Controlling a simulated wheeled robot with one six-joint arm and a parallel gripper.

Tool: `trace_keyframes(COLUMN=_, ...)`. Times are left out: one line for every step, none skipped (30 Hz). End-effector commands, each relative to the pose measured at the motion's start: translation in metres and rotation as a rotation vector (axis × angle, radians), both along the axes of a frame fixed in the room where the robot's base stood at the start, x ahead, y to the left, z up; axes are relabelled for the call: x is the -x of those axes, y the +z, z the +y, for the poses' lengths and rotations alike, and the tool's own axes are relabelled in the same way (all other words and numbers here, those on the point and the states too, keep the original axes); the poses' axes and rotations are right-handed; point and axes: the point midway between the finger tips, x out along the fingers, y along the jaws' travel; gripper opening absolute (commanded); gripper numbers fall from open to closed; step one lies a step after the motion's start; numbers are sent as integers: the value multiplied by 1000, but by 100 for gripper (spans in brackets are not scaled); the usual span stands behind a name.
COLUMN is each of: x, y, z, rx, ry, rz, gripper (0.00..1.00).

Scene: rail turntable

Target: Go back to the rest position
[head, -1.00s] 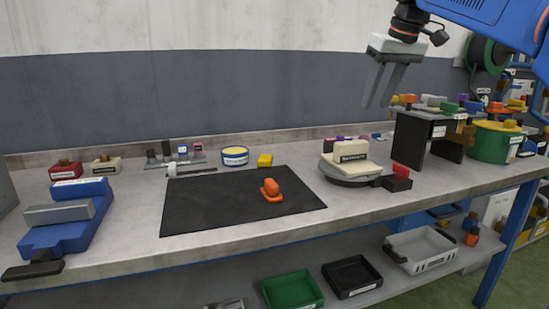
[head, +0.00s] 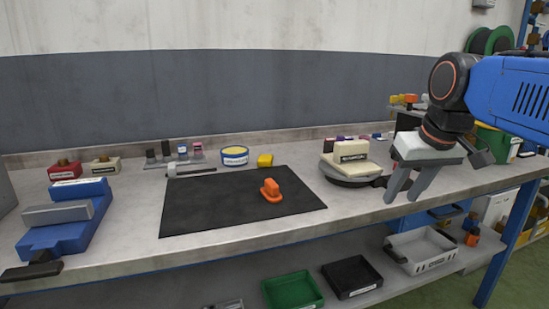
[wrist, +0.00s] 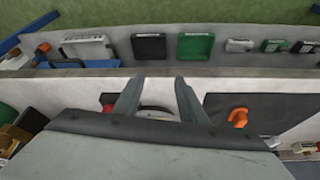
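A cream block with a dark label (head: 350,155) sits on the turntable. My gripper and forearm hide part of the bench's right end.
A blue vise (head: 65,222) is at the left. Green (head: 292,290), black (head: 350,277) and grey (head: 421,250) bins stand on the lower shelf. A green spool (head: 490,41) is at the upper right.

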Motion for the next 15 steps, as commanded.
trace_keyframes(x=17, y=-19, z=-1, rx=0, ry=-13, rz=-1, gripper=38)
trace_keyframes(x=26, y=-31, z=-2, rx=0, ry=-21, rz=-1, gripper=38)
trace_keyframes(x=38, y=-47, z=-3, rx=1, ry=-31, rz=-2, gripper=38)
trace_keyframes(x=47, y=-60, z=-4, rx=1, ry=-40, rz=-4, gripper=38)
trace_keyframes(x=56, y=-72, z=-5, rx=1, ry=-47, rz=-3, gripper=38)
trace_keyframes(x=67, y=-88, z=-6, rx=2, ry=-58, rz=-6, gripper=38)
trace_keyframes(x=76, y=-101, z=-7, rx=2, ry=-64, rz=-6, gripper=38)
trace_keyframes(x=84, y=-113, z=-8, rx=1, ry=-72, rz=-7, gripper=38)
trace_keyframes(x=95, y=-129, z=-9, rx=2, ry=-81, rz=-8, gripper=38)
trace_keyframes(x=102, y=-141, z=-9, rx=1, ry=-87, rz=-9, gripper=38)
trace_keyframes(x=110, y=-151, z=-10, rx=1, ry=-92, rz=-10, gripper=38)
trace_keyframes(x=118, y=-164, z=-10, rx=1, ry=-100, rz=-11, gripper=38)
trace_keyframes(x=123, y=-173, z=-11, rx=1, ry=-104, rz=-11, gripper=38)
trace_keyframes(x=128, y=-181, z=-12, rx=1, ry=-109, rz=-13, gripper=38)
trace_keyframes(x=134, y=-190, z=-12, rx=2, ry=-112, rz=-13, gripper=38)
